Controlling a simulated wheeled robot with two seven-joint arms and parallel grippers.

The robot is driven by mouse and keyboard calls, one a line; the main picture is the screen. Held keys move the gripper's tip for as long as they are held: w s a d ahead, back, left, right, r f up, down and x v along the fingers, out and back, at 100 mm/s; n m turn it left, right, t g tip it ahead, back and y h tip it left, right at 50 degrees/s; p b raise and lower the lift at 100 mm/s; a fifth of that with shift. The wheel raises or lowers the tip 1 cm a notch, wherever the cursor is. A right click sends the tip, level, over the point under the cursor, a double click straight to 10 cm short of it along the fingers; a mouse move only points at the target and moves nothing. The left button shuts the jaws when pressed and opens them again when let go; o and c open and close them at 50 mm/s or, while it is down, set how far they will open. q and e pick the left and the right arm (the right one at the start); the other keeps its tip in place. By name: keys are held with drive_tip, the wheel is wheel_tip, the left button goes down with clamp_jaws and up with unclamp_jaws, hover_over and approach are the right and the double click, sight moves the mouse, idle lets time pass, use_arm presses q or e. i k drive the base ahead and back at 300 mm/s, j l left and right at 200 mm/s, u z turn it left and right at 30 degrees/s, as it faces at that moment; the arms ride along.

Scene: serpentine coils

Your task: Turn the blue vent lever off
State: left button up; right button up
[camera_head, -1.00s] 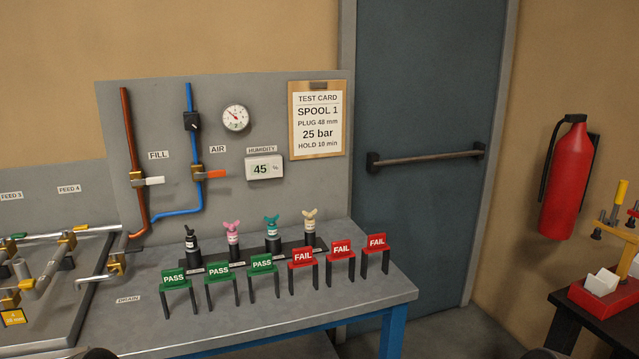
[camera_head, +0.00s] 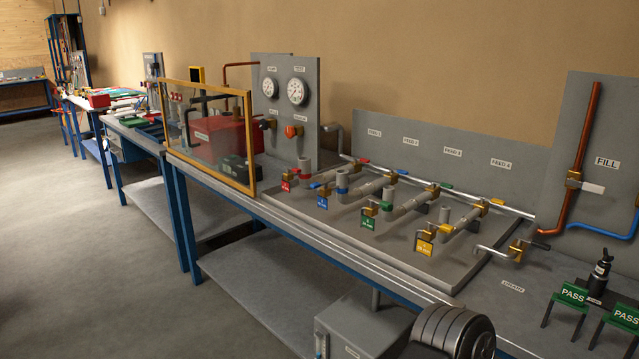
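A small blue-handled lever (camera_head: 316,186) sits on a brass valve at the front of the pipe board, just above a blue tag (camera_head: 322,202). The tag's writing is too small to read. The lever lies roughly level, pointing to the left. Neither of my grippers is in view, and nothing touches the lever.
Similar valves have a red tag (camera_head: 287,186), green tag (camera_head: 367,222) and yellow tag (camera_head: 424,247). A yellow-framed clear screen (camera_head: 250,140) stands left of the board. A gauge panel (camera_head: 290,120) is behind. PASS signs (camera_head: 573,293) stand at right.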

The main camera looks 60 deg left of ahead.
sight(317, 185)
drive_tip(key=u, duration=2.1)
drive_tip(key=i+j, duration=0.65)
drive_tip(key=j, duration=0.25)
drive_tip(key=i+j+z, duration=0.1)
drive_tip(key=i+j, duration=0.25)
drive_tip(key=z, duration=1.5)
